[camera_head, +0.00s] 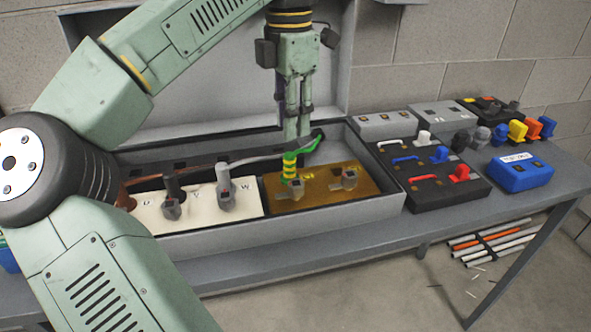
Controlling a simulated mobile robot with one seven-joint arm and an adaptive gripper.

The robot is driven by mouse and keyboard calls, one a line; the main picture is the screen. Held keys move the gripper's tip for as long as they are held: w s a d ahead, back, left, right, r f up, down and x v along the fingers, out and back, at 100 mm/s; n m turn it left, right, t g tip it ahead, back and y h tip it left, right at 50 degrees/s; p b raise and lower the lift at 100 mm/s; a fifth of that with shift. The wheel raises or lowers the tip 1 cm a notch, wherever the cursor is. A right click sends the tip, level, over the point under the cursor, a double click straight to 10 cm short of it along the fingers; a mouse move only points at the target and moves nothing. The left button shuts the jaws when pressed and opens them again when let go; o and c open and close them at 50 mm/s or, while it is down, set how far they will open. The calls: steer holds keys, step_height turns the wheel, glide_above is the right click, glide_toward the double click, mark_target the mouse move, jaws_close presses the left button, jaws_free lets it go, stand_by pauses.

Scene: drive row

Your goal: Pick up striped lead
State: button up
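The striped lead (290,167) is a short yellow-and-green banded piece, roughly upright over the left part of the brass plate (330,186) in the open grey box. A green cable (310,145) curves near its top. My gripper (296,141) points down, with its fingertips at or just behind the top of the striped lead in the picture. The fingers look close together. I cannot tell whether they touch or grip the lead, or whether its lower end is seated on the plate.
A cream terminal block with dark grey plugs (225,190) lies left of the brass plate. The grey box wall (390,200) surrounds both. Right of it, the bench holds a black case (440,188), a blue box (520,172) and several coloured plugs. Rods (495,240) lie on the floor.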

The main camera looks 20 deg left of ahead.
mark_target(290, 154)
step_height(290, 154, down, 5)
steer(key=shift+r, duration=0.15)
steer(key=shift+f+p, duration=0.85)
steer(key=shift+f, duration=1.85)
steer(key=shift+c, duration=0.4)
jaws_close()
